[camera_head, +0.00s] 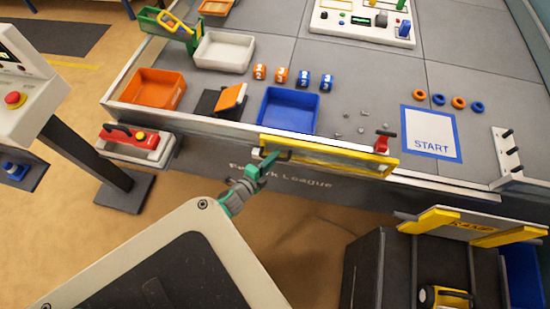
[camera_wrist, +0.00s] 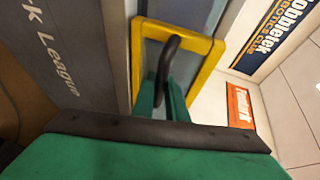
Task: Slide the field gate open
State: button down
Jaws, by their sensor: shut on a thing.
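The field gate (camera_head: 340,165) is a yellow-framed clear panel in the low front wall of the playing field. Its yellow frame also fills the middle of the wrist view (camera_wrist: 206,73). A black bar handle (camera_wrist: 169,60) stands out from the gate near its left end. My gripper (camera_head: 268,161) is at that left end, with its green fingers on either side of the handle and shut on it. The fingers partly hide the handle's lower part. A red post with a black top (camera_head: 382,142) stands at the gate's right end. I cannot tell whether the gate has slid.
Behind the wall are a blue tray (camera_head: 289,109), an orange tray (camera_head: 147,90) and a START mat (camera_head: 431,132). A red-handled device (camera_head: 135,139) sits at the wall's left. A dark cart with yellow parts (camera_head: 440,217) stands front right. Bare floor lies before the gate.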

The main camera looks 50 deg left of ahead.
jog(key=c, duration=1.8)
grip_release()
jog(key=shift+s+a, duration=0.25)
jog(key=shift+a, duration=0.05)
jog(key=shift+o, duration=0.2)
jog(key=shift+d, duration=0.1)
jog(key=shift+w, duration=0.1)
jog(key=v, duration=1.1)
jog(key=s+d+r+n+h, duration=0.2)
jog(key=s+d+r+n, duration=0.1)
jog(key=d, duration=0.9)
jog(key=s+d+r+n+h, duration=0.2)
jog(key=d+r+n, duration=0.1)
jog(key=d, duration=0.9)
jog(key=s+d+r+n, duration=0.2)
jog(key=d+r+n, duration=0.5)
jog(key=d+r, duration=0.4)
jog(key=d, duration=0.3)
jog(key=shift+t+h, duration=0.3)
